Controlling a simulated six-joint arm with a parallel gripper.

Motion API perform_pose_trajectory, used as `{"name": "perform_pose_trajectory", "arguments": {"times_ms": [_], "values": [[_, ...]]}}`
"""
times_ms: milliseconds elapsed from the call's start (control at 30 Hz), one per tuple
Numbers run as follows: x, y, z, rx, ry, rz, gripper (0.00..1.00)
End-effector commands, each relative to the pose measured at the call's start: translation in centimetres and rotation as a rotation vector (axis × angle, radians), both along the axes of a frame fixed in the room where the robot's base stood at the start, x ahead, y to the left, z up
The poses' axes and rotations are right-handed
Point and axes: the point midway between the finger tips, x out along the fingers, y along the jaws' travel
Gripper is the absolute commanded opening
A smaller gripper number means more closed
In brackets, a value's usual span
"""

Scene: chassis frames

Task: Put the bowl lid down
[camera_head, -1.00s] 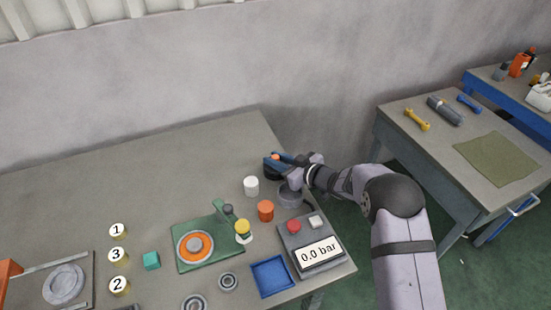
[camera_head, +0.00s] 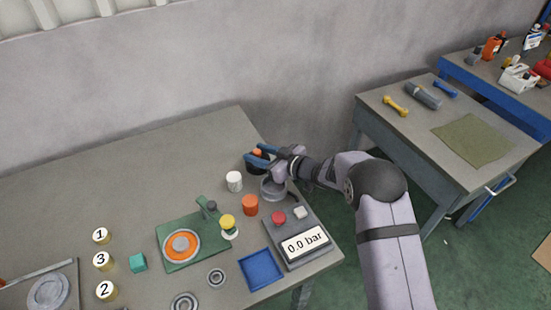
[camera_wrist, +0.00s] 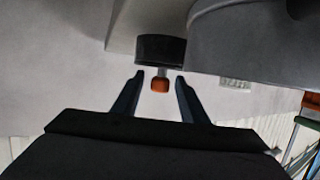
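The bowl lid (camera_head: 257,167) is black with an orange knob and appears to rest on the table behind the grey bowl (camera_head: 271,190). My gripper (camera_head: 260,154) is level with the knob. In the wrist view, which looks upside down, my gripper (camera_wrist: 160,84) is open. Its two fingers stand on either side of the orange knob (camera_wrist: 160,85), with a gap on each side. The black lid body (camera_wrist: 160,48) shows beyond the knob. The lid's lower edge is partly hidden in the head view. The bowl stands just in front of the lid, under my wrist.
A white container (camera_head: 234,181) and an orange one (camera_head: 250,205) stand left of the bowl. A panel reading 0.0 bar (camera_head: 303,243) and a blue tray (camera_head: 261,269) lie in front. The table (camera_head: 150,170) is clear at the back left. A second table (camera_head: 390,130) stands right.

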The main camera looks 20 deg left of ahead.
Motion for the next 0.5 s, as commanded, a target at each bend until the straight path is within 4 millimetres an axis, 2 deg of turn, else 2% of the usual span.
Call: {"name": "perform_pose_trajectory", "arguments": {"times_ms": [167,500], "values": [[-0.7,-2.0,0.6,0.001,0.001,-0.003,0.39],[-2.7,-7.2,2.3,0.001,-0.001,-0.003,0.39]]}}
